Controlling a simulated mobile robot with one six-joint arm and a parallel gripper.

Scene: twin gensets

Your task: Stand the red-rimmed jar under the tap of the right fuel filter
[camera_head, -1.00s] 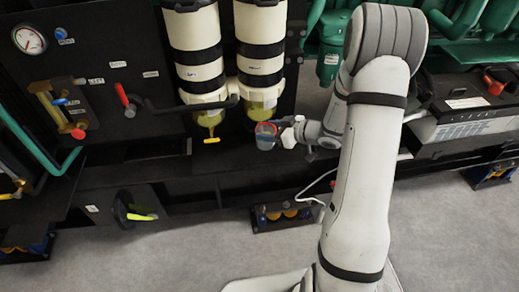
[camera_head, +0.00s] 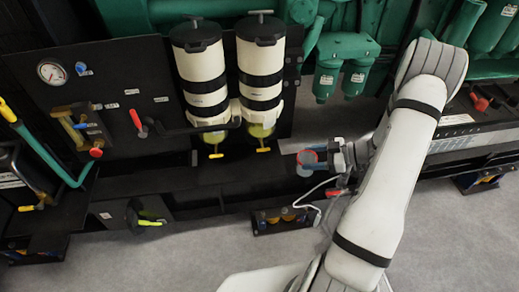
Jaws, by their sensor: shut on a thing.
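The red-rimmed jar (camera_head: 308,163) is a small clear cup with its red rim facing up toward the camera. My gripper (camera_head: 322,160) comes from the right and is shut on the jar. The right fuel filter (camera_head: 261,75) is a white and black cylinder with a yellowish clear bowl at its bottom. Its yellow tap (camera_head: 263,150) hangs under the bowl. The jar is to the right of this tap, apart from it. The left fuel filter (camera_head: 203,75) stands beside it with its own yellow tap (camera_head: 216,156). Whether the jar's base touches anything cannot be told.
A black ledge (camera_head: 225,175) runs below the filters, with clear surface under the taps. A red-handled valve (camera_head: 137,120) is on the panel to the left. Green engine parts (camera_head: 342,65) stand behind my arm. A white cable (camera_head: 315,190) hangs below my gripper.

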